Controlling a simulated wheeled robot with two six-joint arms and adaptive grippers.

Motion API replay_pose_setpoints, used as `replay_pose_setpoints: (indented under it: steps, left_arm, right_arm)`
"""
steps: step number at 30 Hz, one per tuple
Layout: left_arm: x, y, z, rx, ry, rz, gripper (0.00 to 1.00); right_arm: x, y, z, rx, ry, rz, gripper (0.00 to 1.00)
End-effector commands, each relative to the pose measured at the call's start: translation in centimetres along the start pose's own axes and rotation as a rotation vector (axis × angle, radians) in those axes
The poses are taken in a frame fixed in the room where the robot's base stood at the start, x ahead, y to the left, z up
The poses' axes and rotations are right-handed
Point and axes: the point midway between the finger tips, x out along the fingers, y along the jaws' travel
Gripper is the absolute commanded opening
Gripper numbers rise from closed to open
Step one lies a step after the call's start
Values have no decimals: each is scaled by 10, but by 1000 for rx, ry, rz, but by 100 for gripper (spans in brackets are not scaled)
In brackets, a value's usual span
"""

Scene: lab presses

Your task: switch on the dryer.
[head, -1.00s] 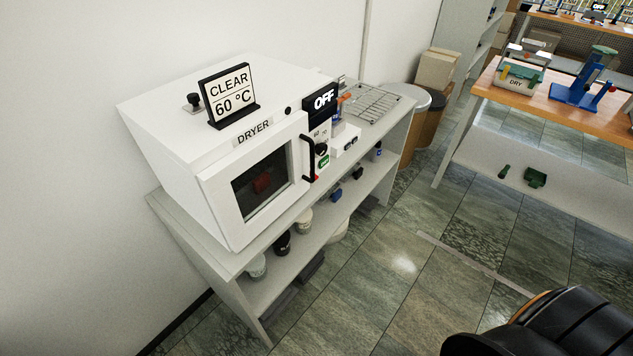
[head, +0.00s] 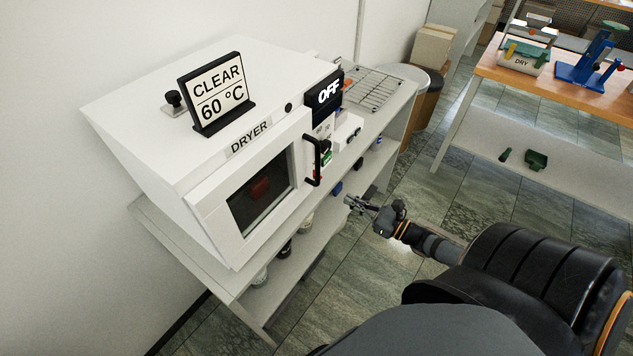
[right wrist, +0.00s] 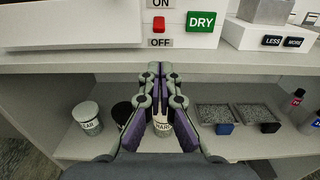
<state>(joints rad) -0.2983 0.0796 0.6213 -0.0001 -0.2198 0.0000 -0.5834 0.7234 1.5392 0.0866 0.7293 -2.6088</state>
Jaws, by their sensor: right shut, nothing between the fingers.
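The white dryer (head: 165,150) stands on the shelf unit against the wall, its windowed door (head: 258,195) closed and something red behind the glass. Its black display (head: 326,93) reads OFF. In the right wrist view a red switch (right wrist: 159,24) sits between ON and OFF labels, beside a green DRY button (right wrist: 201,21). In the head view the door handle and my angle partly hide these controls. My right gripper (head: 351,201) is shut and empty, in front of the shelf and below the controls; it also shows in the right wrist view (right wrist: 157,70). My left gripper is not in view.
A sign (head: 217,93) reading CLEAR 60 °C stands on the dryer. The black door handle (head: 314,160) juts out near the controls. A white box with LESS and MORE buttons (right wrist: 283,41) is to the right. Jars (right wrist: 88,118) and trays fill the lower shelf. Open floor lies in front.

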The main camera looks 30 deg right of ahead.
Motion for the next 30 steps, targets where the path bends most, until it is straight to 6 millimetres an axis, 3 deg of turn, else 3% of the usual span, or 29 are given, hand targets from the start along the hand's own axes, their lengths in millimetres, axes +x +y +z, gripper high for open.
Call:
replay_pose_setpoints:
  steps: [12, 24, 30]
  left_arm:
    - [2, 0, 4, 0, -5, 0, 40]
    - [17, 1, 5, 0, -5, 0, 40]
    - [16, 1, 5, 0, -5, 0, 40]
  right_arm:
    - [6, 1, 1, -13, -5, 3, 0]
    - [77, 1, 1, -12, -7, 1, 0]
    - [97, 0, 2, -12, -4, 1, 0]
